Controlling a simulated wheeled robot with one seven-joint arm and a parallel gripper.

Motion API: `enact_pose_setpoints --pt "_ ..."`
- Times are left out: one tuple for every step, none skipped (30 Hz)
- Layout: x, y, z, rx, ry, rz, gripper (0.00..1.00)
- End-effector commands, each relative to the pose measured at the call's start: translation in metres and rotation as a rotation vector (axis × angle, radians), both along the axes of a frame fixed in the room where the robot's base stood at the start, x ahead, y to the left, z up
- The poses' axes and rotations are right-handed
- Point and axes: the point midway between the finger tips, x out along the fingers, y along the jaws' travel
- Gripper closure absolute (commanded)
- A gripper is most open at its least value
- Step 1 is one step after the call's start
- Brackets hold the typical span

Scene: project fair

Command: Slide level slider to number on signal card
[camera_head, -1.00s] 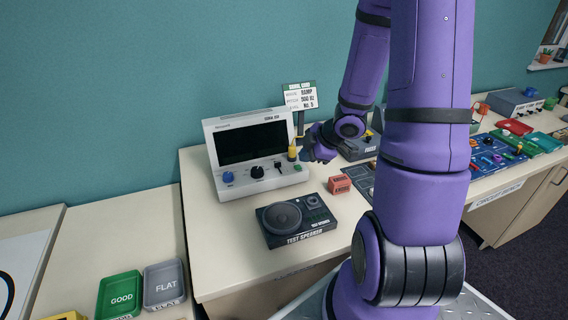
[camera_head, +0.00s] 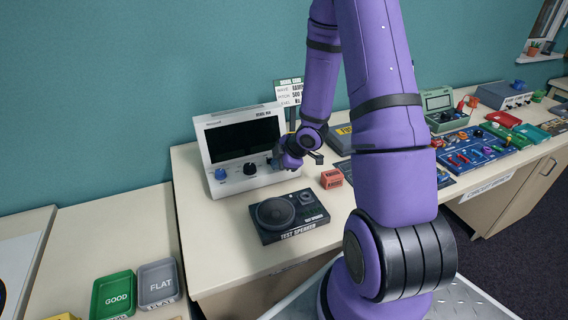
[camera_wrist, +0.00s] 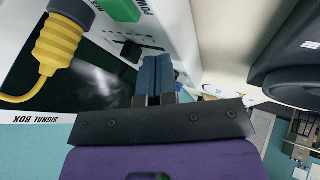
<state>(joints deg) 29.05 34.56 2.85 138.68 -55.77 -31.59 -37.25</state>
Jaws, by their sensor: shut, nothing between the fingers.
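The white signal box (camera_head: 253,185) stands at the back left of the bench, with a dark screen, a blue knob and a black knob. My gripper (camera_head: 277,164) is shut and empty at the right part of its front panel. In the wrist view the closed fingers (camera_wrist: 157,62) point at the panel. A small black slider handle (camera_wrist: 131,50) shows just beyond the fingertips; contact cannot be told. My gripper hides it in the head view. The signal card (camera_head: 288,92) stands behind the box, partly covered by my arm; its level number is not readable now.
A yellow plug with a cable (camera_wrist: 58,42) and a green power button (camera_wrist: 120,8) are close to the fingers. Bare bench lies left of the speaker.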

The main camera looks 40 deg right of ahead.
Motion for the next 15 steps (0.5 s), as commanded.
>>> enact_pose_setpoints --pt "0.006 -0.001 0.000 0.000 -0.001 0.001 1.00" --pt "0.009 -0.002 0.000 0.000 -0.001 0.001 1.00" --pt "0.012 -0.003 0.000 0.001 -0.001 0.000 1.00" --pt "0.014 -0.004 0.000 0.001 0.000 0.000 1.00" --pt "0.016 -0.004 0.000 0.000 0.000 0.002 1.00" --pt "0.017 -0.005 0.000 0.000 0.001 0.001 1.00" --pt "0.018 -0.005 0.000 0.000 0.001 0.001 1.00" --pt "0.019 -0.005 0.000 0.000 0.001 0.000 1.00" --pt "0.020 -0.006 0.000 0.000 0.001 0.000 1.00" --pt "0.020 -0.006 0.000 0.000 0.001 0.000 1.00" --pt "0.020 -0.006 0.000 0.000 0.001 0.000 1.00" --pt "0.020 -0.006 0.000 0.001 0.001 0.000 1.00" --pt "0.020 -0.006 0.000 0.001 0.001 0.000 1.00" --pt "0.020 -0.006 0.000 0.001 0.001 0.000 1.00" --pt "0.020 -0.006 0.000 0.001 0.001 0.000 1.00"
